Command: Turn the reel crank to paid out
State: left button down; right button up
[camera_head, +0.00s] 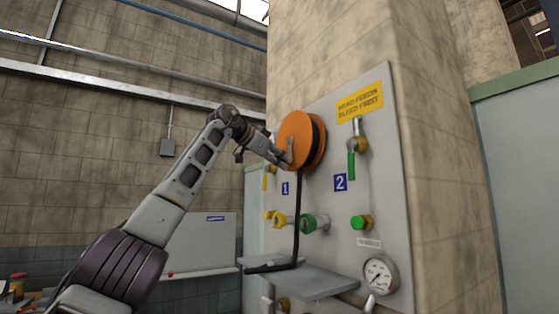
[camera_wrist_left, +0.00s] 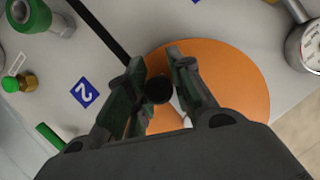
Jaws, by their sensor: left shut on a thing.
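The reel is an orange disc (camera_head: 296,141) with a dark hose wound behind its face, mounted high on the grey panel (camera_head: 383,215). The disc also fills the middle of the left wrist view (camera_wrist_left: 240,75). My left gripper (camera_head: 284,160) is at the lower front of the disc. In the left wrist view its fingers (camera_wrist_left: 159,88) are closed around a dark round crank knob (camera_wrist_left: 159,91). A pale piece of the crank shows beside the right finger. The rest of the crank is hidden by the gripper. My right gripper is not in view.
A black hose (camera_head: 298,220) hangs from the reel to a grey shelf (camera_head: 315,282). Valves with green (camera_head: 351,165) and yellow handles, couplings (camera_head: 314,223) and a gauge (camera_head: 380,274) stick out of the panel. A stone pillar (camera_head: 440,150) stands behind it.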

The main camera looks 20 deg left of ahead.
pick_arm(q)
jog(key=shift+d, duration=0.2)
jog(key=c, duration=1.5)
grip_release()
jog(key=shift+r, duration=0.1)
jog(key=shift+c, duration=0.2)
jog(key=shift+o, duration=1.4)
jog(key=shift+s+d, duration=0.1)
jog(key=shift+d, duration=0.1)
jog(key=shift+s+a, duration=0.1)
jog(key=shift+a, duration=0.25)
jog(key=v, duration=1.1)
jog(key=shift+s+d+r, duration=0.15)
jog(key=shift+s, duration=0.2)
